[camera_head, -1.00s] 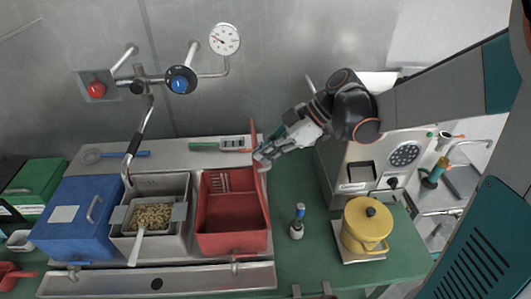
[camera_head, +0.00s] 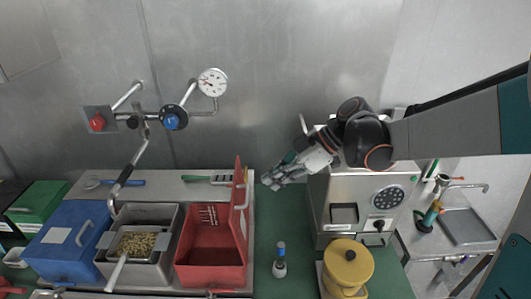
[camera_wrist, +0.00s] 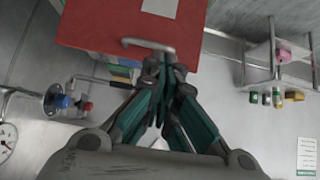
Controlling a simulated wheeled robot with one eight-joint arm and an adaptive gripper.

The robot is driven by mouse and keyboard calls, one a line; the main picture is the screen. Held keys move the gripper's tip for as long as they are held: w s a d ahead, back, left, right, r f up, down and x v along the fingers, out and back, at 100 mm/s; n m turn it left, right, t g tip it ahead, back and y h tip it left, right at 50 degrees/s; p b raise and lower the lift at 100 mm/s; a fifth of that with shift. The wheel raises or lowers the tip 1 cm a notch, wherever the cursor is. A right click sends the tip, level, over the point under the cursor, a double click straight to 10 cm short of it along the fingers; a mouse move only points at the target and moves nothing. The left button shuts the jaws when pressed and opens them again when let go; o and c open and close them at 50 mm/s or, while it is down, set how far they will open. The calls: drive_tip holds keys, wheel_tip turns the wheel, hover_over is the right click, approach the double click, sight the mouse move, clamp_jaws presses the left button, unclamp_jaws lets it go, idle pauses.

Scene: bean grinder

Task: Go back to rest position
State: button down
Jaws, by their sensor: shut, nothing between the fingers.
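My gripper (camera_head: 272,183) is shut and empty. In the head view it hangs in the air above the green counter, right of the red bin's raised lid and left of the grinder. In the wrist view my gripper (camera_wrist: 164,66) points at the red lid (camera_wrist: 105,25) with its handle (camera_wrist: 149,46). The fingertips overlap the handle's edge in that view. In the head view a gap shows between the fingertips and the lid (camera_head: 240,205). The red bin (camera_head: 208,262) stands open and looks empty.
The metal grinder (camera_head: 345,205) stands close below my arm. A yellow pot (camera_head: 348,262) is in front of it. A small bottle (camera_head: 280,262) stands on the green counter (camera_head: 268,225). A steel bin of beans (camera_head: 138,243) and a blue bin (camera_head: 68,242) are at left.

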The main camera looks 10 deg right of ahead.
drive_tip(key=s+d+f+m+t+h+b, duration=0.3)
drive_tip(key=s+d+f+m+h+b, duration=0.1)
drive_tip(key=s+f+m+b, duration=0.2)
drive_tip(key=s+d+f+m+t+h+b, duration=0.3)
drive_tip(key=s+f+m+b, duration=0.4)
drive_tip(key=s+m, duration=0.3)
drive_tip(key=shift+s+d+h+b, duration=0.45)
drive_tip(key=shift+d+h+b, duration=0.15)
drive_tip(key=shift+d+h, duration=0.4)
drive_tip(key=shift+a, duration=0.2)
